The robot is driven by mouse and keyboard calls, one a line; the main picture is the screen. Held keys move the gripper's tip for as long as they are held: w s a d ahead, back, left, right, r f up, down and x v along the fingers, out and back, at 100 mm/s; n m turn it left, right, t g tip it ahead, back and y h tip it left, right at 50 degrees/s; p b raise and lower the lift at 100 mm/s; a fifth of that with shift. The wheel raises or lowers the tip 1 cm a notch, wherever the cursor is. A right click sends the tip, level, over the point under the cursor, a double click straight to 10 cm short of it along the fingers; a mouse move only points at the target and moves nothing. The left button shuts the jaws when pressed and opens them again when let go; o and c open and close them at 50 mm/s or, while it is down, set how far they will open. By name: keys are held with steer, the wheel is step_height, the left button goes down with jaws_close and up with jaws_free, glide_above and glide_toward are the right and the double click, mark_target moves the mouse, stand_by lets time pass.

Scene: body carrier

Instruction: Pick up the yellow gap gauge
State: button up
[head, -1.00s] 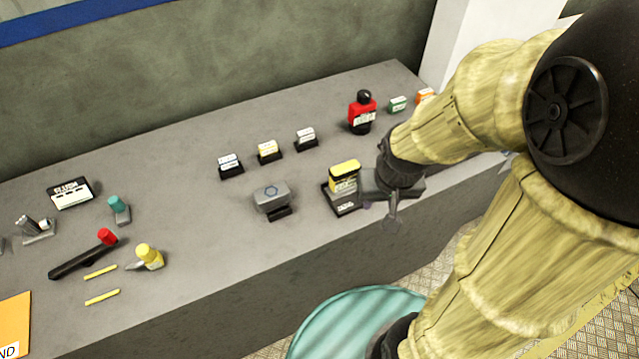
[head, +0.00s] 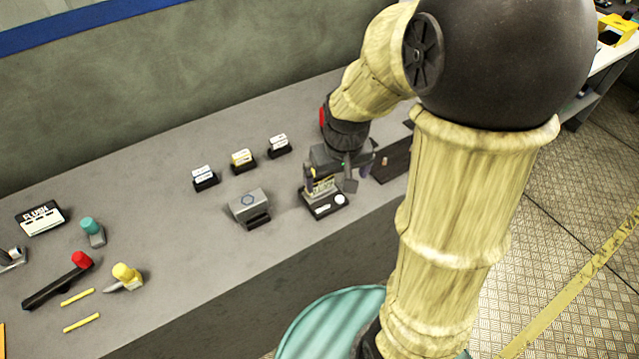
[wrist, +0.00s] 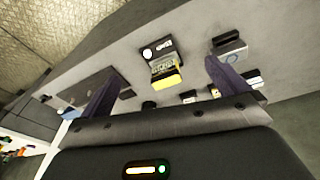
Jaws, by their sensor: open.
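The yellow gap gauge is a block with a yellow top and a dark, lettered face; in the wrist view the gauge (wrist: 166,72) stands on a dark base plate (wrist: 150,52), ahead of my gripper and between the lines of its fingers. In the head view the gauge (head: 322,186) is mostly hidden behind my gripper (head: 338,172), with its base (head: 325,210) showing below. My gripper also shows in the wrist view (wrist: 160,85), with two purple-grey fingers spread wide and nothing between the tips. I cannot tell the exact gap between fingers and gauge.
A grey block (head: 248,204) on a dark stand is left of the gauge. Several small labelled holders (head: 242,160) stand behind. A red-headed hammer (head: 60,280) and yellow-headed tool (head: 125,275) lie far left.

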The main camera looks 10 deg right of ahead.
mark_target(320, 181)
steer(key=w+f+n+g+b, duration=0.1)
steer(key=w+n+g, duration=0.1)
steer(key=w, duration=1.2)
steer(key=shift+w+d+f+n+b, duration=0.15)
steer(key=shift+w+f+n+b, duration=0.15)
steer(key=shift+w, duration=0.1)
step_height(320, 181, down, 12)
steer(key=shift+f+p, duration=0.1)
steer(key=shift+p, duration=1.05)
steer(key=shift+a+f+p, duration=0.2)
steer(key=shift+f+p, duration=0.85)
steer(key=shift+f, duration=1.5)
